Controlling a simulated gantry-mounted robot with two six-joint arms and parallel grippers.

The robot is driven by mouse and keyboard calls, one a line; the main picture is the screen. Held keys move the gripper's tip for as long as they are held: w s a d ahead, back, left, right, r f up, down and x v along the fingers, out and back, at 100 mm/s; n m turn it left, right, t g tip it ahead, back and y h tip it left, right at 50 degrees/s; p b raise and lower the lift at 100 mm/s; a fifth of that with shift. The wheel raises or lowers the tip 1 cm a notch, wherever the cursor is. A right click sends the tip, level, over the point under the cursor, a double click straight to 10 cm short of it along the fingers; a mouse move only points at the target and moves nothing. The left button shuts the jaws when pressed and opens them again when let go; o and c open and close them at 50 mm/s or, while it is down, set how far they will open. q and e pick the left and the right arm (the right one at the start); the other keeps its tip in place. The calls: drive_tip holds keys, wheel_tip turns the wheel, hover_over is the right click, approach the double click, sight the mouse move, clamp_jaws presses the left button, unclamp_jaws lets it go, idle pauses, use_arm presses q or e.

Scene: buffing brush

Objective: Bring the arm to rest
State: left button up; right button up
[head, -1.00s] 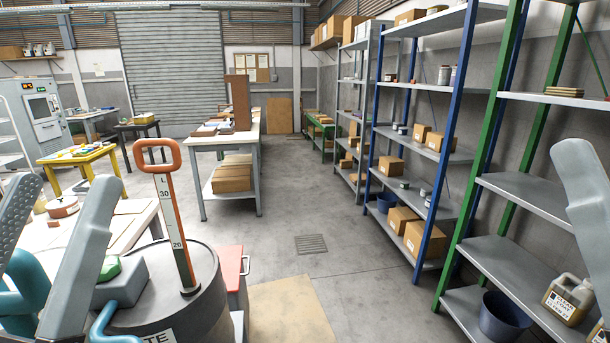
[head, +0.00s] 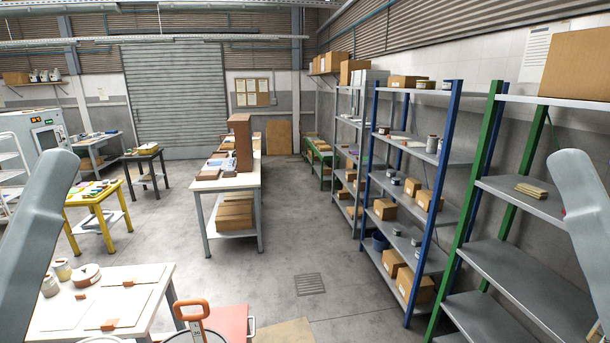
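A matching grey part on my right side (head: 588,215) stands at the right edge, in front of the green-posted shelf. Both look empty and touch nothing that I can see. No facing pair of fingertips shows on either side, so their opening cannot be told.
A white table (head: 145,290) with jars and sheets stands at lower left. A stick's orange loop handle (head: 191,309) rises at the bottom edge beside a red box top (head: 225,323). Shelves with green posts (head: 480,170) and blue posts (head: 440,190) line the right. The middle floor is clear.

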use_arm(q)
wheel_tip(320, 180, up, 11)
drive_tip(key=p, duration=0.7)
use_arm(e)
wheel_tip(320, 180, up, 11)
